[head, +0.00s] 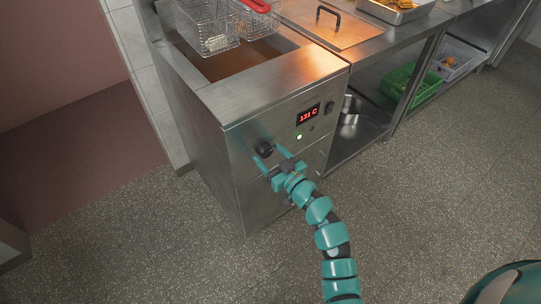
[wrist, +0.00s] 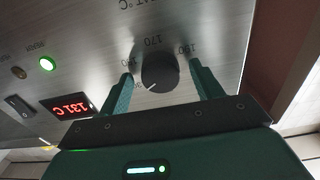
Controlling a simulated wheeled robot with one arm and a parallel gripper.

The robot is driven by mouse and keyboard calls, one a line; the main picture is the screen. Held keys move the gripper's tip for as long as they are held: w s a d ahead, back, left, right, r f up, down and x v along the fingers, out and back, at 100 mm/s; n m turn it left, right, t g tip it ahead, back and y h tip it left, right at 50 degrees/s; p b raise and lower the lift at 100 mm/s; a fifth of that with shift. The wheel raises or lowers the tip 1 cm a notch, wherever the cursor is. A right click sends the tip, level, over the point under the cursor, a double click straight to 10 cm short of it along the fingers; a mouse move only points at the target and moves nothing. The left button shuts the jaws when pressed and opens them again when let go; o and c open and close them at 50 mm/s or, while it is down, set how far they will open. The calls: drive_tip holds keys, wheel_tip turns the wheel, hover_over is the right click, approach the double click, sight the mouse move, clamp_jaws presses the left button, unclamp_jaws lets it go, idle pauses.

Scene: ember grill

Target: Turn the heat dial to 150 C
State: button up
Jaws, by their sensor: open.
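The heat dial (head: 264,148) is a round black knob on the fryer's steel front panel. My gripper (head: 267,154) is open at the panel. In the wrist view its two teal fingers (wrist: 161,70) stand on either side of the dial, with gaps visible. The red display (head: 308,114) reads 131 C, and the display (wrist: 72,107) also shows in the wrist view.
A green lamp (head: 299,137) is lit below the display, and a black rocker switch (head: 329,107) is to its right. Wire baskets (head: 207,28) hang over the fryer well. A shelf with a green crate (head: 412,84) is to the right. The floor in front is clear.

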drive_tip(key=c, duration=1)
drive_tip(key=shift+m+b, duration=0.55)
drive_tip(key=shift+m, duration=0.55)
drive_tip(key=m, duration=0.3)
drive_tip(key=shift+m+b, duration=0.3)
drive_tip(key=shift+b, duration=0.1)
drive_tip(key=m, duration=0.5)
drive_tip(key=shift+a+m, duration=0.1)
drive_tip(key=shift+m, duration=0.3)
